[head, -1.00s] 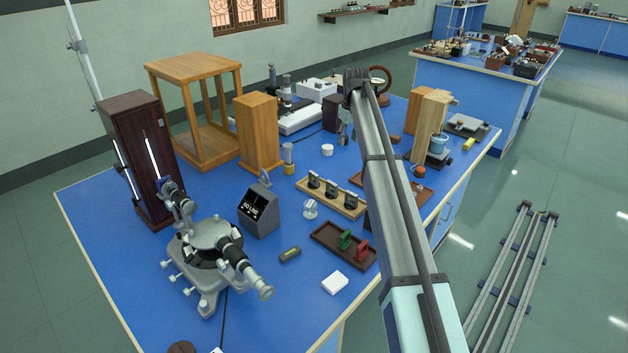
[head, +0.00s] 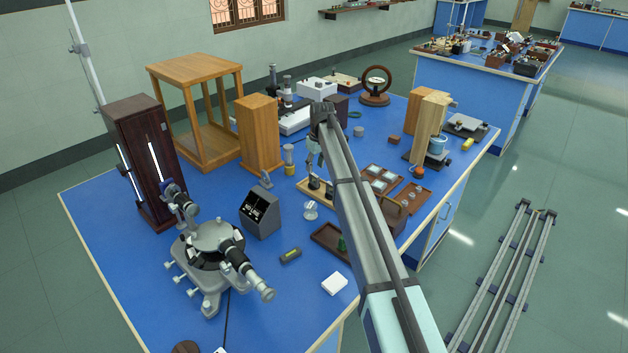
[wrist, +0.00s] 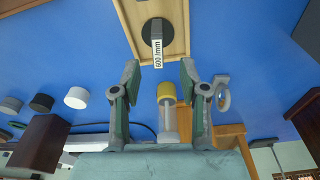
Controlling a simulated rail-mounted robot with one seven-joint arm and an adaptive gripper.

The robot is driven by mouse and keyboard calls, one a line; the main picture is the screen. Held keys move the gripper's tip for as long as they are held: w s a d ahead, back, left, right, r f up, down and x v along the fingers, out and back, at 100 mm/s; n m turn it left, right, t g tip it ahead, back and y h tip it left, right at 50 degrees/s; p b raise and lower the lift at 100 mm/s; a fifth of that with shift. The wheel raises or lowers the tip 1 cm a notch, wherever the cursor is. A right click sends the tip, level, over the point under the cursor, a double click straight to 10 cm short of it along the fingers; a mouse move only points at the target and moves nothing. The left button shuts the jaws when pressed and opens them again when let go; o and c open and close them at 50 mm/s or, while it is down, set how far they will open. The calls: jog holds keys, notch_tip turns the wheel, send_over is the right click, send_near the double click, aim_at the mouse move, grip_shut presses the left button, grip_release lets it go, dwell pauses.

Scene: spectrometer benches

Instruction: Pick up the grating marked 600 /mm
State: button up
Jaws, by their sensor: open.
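The grating marked 600 /mm (wrist: 157,52) stands in a pale wooden tray (wrist: 178,45) at the top of the wrist view. It has a dark round base and a pale label. My gripper (wrist: 160,78) is open and empty, with its two fingers apart, and the grating lies beyond the fingertips, between their lines. In the head view my gripper (head: 315,158) hangs over the wooden tray (head: 303,184), where dark-based grating mounts stand. My arm hides the tray's right part. No label is readable there, so I cannot tell which mount is the 600 /mm one.
A yellow-capped cylinder (head: 289,160) and a tall wooden block (head: 259,133) stand behind the tray. A dark sloped box (head: 261,212), a glass piece (head: 311,210) and a dark tray (head: 328,240) are in front. A spectrometer (head: 207,252) stands at the left. Blue bench surface is clear between them.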

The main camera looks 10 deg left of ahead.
aim_at(314, 175)
jog(key=shift+w+a+f+p, duration=0.15)
jog(key=shift+f+p, duration=0.2)
jog(key=shift+f, duration=0.65)
jog(key=shift+w+f+p, duration=0.15)
jog(key=shift+f+p, duration=0.25)
jog(key=shift+f, duration=0.55)
jog(key=shift+w+a+f+p, duration=0.15)
jog(key=shift+f+p, duration=0.2)
jog(key=shift+f, duration=0.65)
grip_shut()
